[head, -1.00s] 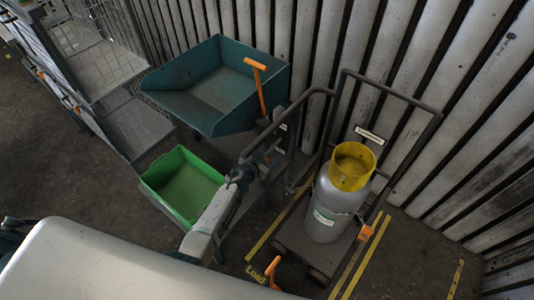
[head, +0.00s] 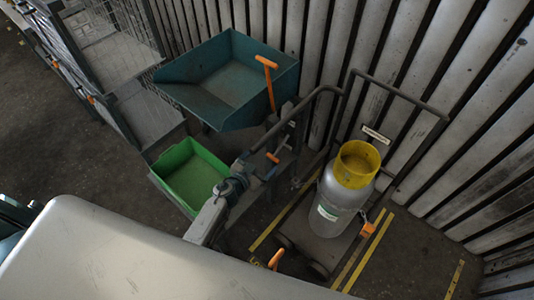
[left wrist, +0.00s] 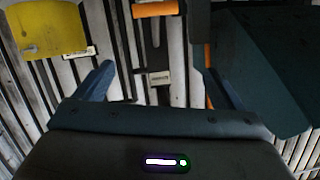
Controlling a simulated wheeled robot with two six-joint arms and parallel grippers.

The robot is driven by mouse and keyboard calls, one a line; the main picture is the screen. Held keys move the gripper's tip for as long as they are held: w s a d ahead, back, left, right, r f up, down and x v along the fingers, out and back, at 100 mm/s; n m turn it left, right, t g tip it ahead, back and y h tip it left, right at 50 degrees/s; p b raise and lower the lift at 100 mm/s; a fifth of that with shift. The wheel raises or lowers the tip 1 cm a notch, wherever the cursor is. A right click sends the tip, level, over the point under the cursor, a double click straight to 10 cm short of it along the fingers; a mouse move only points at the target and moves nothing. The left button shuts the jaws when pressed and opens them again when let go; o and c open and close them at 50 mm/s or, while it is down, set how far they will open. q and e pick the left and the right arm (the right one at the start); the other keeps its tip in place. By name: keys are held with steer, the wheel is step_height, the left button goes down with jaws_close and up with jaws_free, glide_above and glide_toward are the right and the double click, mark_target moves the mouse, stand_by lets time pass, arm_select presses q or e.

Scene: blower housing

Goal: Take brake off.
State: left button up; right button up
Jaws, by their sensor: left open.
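Several orange handles show, and I cannot tell for sure which is the brake. One orange handle (head: 272,158) sits just beyond my left gripper (head: 253,169) in the head view. In the left wrist view an orange bar (left wrist: 155,9) on a dark stalk stands at the top, between the lines of my left fingers and apart from them. My left gripper (left wrist: 156,78) is open and empty there. Another orange handle (head: 267,62) rises from the teal bin, and one (head: 276,259) is low by the trolley. My right gripper is not in view.
A grey cylinder (head: 337,213) with a yellow collar (head: 357,165) stands on a trolley with a dark tube frame (head: 400,94). A teal bin (head: 190,98) and a green bin (head: 171,198) are left of it. A slatted wall closes the back. Bare floor shows at left.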

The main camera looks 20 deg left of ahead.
arm_select(q)
steer(key=shift+s+a+r, duration=0.1)
steer(key=shift+s+a, duration=0.05)
steer(key=shift+s, duration=0.3)
